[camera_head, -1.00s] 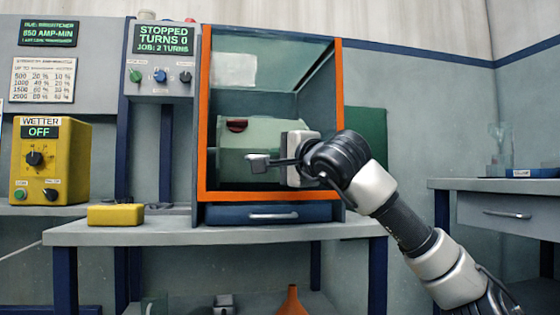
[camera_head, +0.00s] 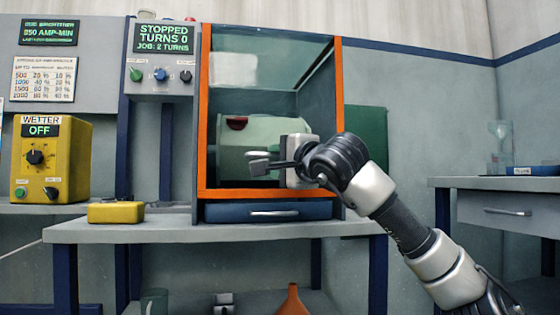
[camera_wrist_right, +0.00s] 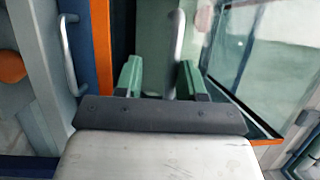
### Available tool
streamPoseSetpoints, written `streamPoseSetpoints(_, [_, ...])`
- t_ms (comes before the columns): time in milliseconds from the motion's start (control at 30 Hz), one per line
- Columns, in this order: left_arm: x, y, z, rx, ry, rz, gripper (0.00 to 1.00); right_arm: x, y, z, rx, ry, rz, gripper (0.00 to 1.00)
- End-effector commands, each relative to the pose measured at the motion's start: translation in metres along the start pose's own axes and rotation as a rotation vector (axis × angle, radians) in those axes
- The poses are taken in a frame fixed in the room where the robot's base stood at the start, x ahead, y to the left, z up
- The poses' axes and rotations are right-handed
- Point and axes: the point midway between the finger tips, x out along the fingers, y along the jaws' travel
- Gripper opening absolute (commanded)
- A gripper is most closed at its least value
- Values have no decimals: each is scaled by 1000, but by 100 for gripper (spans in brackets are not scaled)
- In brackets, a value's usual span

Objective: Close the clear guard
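The clear guard (camera_head: 268,62) appears as a greenish pane with a pale glare patch, high inside the orange frame (camera_head: 204,120) of the cabinet; its exact lower edge is hard to make out. A green drum (camera_head: 270,131) shows below it. My right gripper (camera_head: 260,162) is in front of the lower opening, its fingers pointing left. In the right wrist view the fingers (camera_wrist_right: 160,80) are open, with a grey bar handle (camera_wrist_right: 175,40) between them, nearer the right pad. Whether it touches is unclear. My left gripper is not in view.
A blue drawer (camera_head: 268,212) with a handle sits below the frame on the grey bench (camera_head: 120,232). A yellow block (camera_head: 116,212) and the yellow wetter box (camera_head: 50,160) are to the left. A control panel (camera_head: 161,62) reads STOPPED. Another bench (camera_head: 500,205) stands right.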

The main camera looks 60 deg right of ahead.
Motion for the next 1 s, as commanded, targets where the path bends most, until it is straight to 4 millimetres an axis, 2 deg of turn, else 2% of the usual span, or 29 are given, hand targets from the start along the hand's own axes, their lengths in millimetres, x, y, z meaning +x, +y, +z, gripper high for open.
streamPoseSetpoints(233, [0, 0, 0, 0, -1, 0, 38, -1, -1, -1, 0, 1, -3, 38])
streamPoseSetpoints(367, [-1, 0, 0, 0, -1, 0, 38, -11, -2, -1, 0, 2, -7, 38])
streamPoseSetpoints(800, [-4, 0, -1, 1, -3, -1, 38, -91, -2, -1, -1, 3, -6, 38])
streamPoseSetpoints(1000, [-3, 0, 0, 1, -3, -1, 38, -108, -1, -1, 0, 2, -3, 38])
